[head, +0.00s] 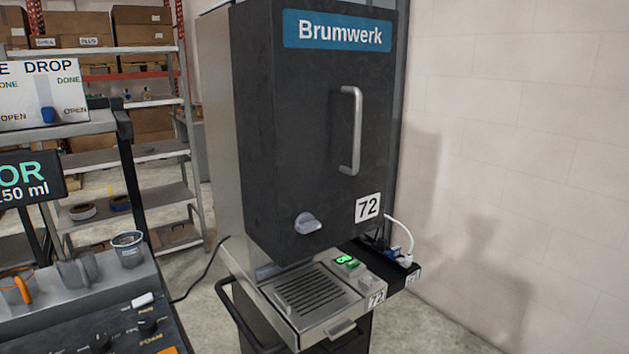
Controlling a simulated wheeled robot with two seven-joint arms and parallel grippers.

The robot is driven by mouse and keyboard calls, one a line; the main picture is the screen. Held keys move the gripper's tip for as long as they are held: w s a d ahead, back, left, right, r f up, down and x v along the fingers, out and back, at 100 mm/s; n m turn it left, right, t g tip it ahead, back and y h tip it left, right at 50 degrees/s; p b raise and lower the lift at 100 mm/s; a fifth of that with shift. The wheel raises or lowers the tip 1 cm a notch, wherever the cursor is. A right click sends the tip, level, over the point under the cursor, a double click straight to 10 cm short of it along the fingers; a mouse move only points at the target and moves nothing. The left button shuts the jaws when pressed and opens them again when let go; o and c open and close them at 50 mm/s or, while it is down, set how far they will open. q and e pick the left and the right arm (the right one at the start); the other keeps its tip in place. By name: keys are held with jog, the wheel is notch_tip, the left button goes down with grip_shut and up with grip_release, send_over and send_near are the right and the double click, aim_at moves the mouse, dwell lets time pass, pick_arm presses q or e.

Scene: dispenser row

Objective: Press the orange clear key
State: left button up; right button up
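No key that I can clearly read as the orange clear key is in view. A small orange patch (168,350) shows at the bottom edge of the dark control panel (115,338) at the lower left, cut off by the frame; I cannot tell what it is. The panel has black knobs (147,327), a white piece (142,300) and orange lettering. On the Brumwerk machine (320,130), a small unit beside the drip grille has a green lit display (344,259) and a green key (352,265) by it. Neither of my grippers is in view.
The machine has a vertical handle (351,130), a knob (307,223) and a drip grille (310,291). A cup (128,250) stands at left. Shelving (130,155) with boxes is behind.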

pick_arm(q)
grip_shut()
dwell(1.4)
